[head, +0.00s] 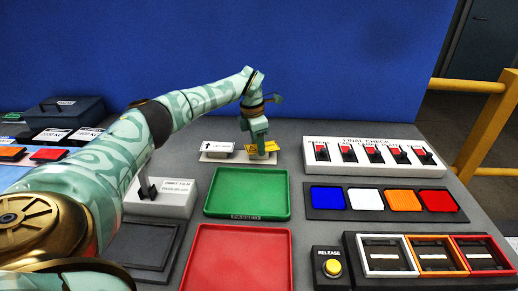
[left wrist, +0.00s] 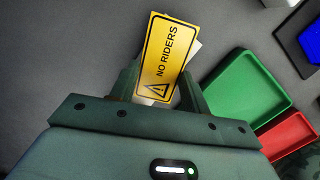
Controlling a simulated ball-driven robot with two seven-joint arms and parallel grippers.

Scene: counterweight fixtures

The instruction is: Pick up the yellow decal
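The yellow decal (left wrist: 165,55) reads "NO RIDERS" with a warning triangle. It fills the gap between the fingers of my left gripper (left wrist: 160,88) in the left wrist view, with white showing behind its edges. In the head view, the decal (head: 251,150) is partly hidden behind my left gripper (head: 262,152), which points down at it near the back of the table. The fingers stand apart on either side of the decal. I see no clear grip on it. My right gripper is not in view.
A white arrow decal (head: 217,147) stands left of the yellow one. Nearer are a green tray (head: 247,211) and a red tray (head: 238,262). A white switch panel (head: 320,163), a colored-tile strip (head: 385,215) and a release button (head: 332,268) are at right.

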